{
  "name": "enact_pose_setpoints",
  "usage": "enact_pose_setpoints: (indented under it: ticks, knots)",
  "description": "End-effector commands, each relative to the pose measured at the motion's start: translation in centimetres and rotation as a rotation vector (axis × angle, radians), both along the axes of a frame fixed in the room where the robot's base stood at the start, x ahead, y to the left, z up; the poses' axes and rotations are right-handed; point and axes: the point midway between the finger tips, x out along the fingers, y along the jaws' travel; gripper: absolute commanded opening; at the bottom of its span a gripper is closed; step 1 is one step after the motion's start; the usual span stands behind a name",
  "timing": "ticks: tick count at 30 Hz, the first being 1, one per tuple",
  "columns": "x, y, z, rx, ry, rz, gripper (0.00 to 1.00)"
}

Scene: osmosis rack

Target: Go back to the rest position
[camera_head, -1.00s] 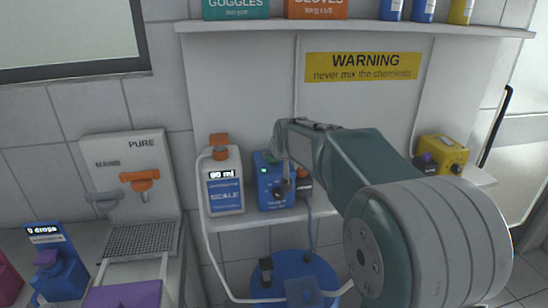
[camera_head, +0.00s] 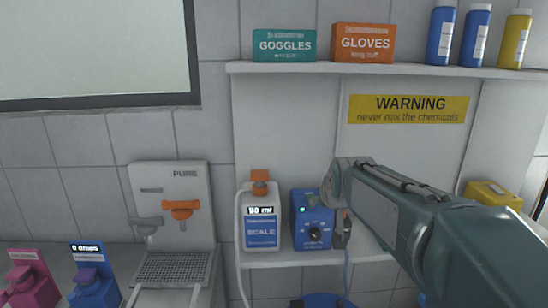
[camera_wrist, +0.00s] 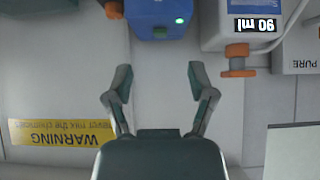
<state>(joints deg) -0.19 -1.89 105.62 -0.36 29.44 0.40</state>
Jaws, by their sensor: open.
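My gripper (camera_wrist: 159,72) is open in the wrist view, with its two fingers apart and nothing between them. The blue box (camera_wrist: 160,20) with a lit green light lies beyond the fingertips, at the top of that view. In the head view my arm reaches in from the lower right. Its far end overlaps the right edge of the blue box (camera_head: 306,222) on the lower shelf. The fingers are hard to make out there. The white scale bottle (camera_head: 261,226) with an orange cap stands just left of the blue box and reads 90 ml.
The upper shelf (camera_head: 380,68) holds goggles and glove boxes and several bottles. A yellow warning sign (camera_head: 408,109) hangs below it. A yellow box (camera_head: 492,193) is at right. The white PURE unit (camera_head: 172,185) and a blue drops dispenser (camera_head: 92,285) stand at left.

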Motion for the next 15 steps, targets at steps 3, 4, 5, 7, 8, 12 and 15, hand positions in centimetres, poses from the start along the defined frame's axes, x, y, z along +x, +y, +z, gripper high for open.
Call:
enact_pose_setpoints:
  ticks: [3, 4, 5, 7, 8, 12, 15]
  knots:
    - [-4.0, 0.0, -0.1, 0.000, 0.038, 0.000, 0.71]
    - [-4.9, -0.1, -0.2, 0.000, 0.048, 0.000, 0.71]
    - [-5.9, -0.1, -0.3, 0.000, 0.059, 0.000, 0.71]
    - [-8.1, -0.1, -0.6, 0.000, 0.082, 0.000, 0.71]
    - [-9.0, -0.1, -0.8, 0.000, 0.092, 0.000, 0.71]
    - [-13.4, -0.1, -1.8, 0.001, 0.140, -0.001, 0.71]
    - [-16.5, -0.1, -2.7, 0.001, 0.174, -0.001, 0.71]
